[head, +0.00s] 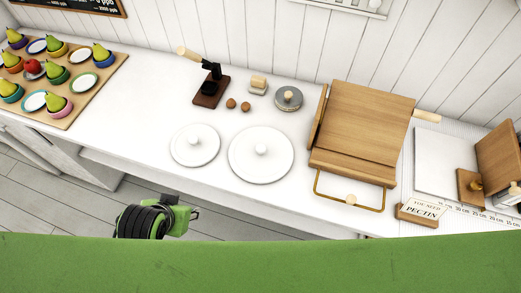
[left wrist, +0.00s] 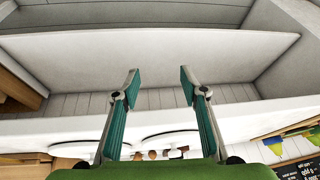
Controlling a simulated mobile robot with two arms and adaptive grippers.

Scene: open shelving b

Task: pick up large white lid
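The large white lid (head: 261,155) lies flat on the white counter, its round knob upward. A smaller white lid (head: 195,146) lies just left of it, with a narrow gap between them. My left gripper (left wrist: 160,78) is open and empty in the left wrist view, with its two teal-padded fingers apart. In the head view, part of my left arm shows below the counter's front edge, away from the lids; the fingers cannot be made out there. My right gripper is not seen.
A wooden stand with a metal bar (head: 357,130) is right of the large lid. Behind the lids are a black-and-wood press (head: 211,88), small brown balls (head: 231,103) and a grey round tin (head: 288,98). A board of pears and plates (head: 88,100) is far left.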

